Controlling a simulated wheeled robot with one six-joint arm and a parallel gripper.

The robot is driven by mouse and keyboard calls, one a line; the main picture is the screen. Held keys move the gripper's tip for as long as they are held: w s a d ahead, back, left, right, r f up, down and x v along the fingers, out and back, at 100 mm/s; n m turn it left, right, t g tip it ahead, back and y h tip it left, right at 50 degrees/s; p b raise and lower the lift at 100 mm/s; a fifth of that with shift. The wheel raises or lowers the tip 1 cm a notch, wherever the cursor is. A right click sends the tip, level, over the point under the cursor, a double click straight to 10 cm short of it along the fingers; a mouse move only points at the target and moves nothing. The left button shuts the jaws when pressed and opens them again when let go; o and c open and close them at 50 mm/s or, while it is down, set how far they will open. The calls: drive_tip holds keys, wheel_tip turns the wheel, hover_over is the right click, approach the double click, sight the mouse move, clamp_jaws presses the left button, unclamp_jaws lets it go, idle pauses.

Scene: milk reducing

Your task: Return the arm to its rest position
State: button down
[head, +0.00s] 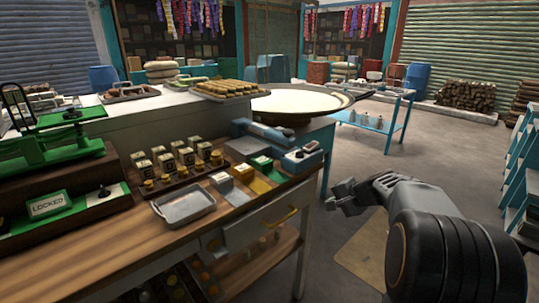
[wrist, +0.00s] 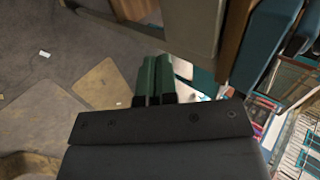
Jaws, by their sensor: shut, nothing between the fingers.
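My gripper (head: 343,195) is in the head view, right of the counter, over open floor. My dark grey arm runs up to it from the lower right. In the wrist view the two green fingertips (wrist: 154,79) lie side by side, shut with nothing between them. The gripper is apart from the counter's end and touches nothing that I can see.
A wooden counter (head: 120,245) with a metal tray (head: 183,205), small boxes and a green scale (head: 55,145) fills the left. A blue trolley (head: 375,122) stands behind. Blue shelving (head: 520,170) is at the right edge. Floor between is mostly clear.

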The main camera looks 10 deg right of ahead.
drive_tip(key=s+a+n+g+h+p, duration=0.2)
drive_tip(key=s+a+n+g+p, duration=0.3)
drive_tip(key=s, duration=0.7)
drive_tip(key=s+a+r+n+h+p, duration=0.3)
drive_tip(key=s+a+r+n+p, duration=0.3)
drive_tip(key=r, duration=0.6)
drive_tip(key=s+a+p, duration=0.2)
drive_tip(key=s+p, duration=0.1)
drive_tip(key=p, duration=0.1)
drive_tip(key=shift+s+a+r+n+t+p, duration=0.15)
drive_tip(key=shift+s+n+t+p, duration=0.15)
drive_tip(key=shift+n, duration=0.1)
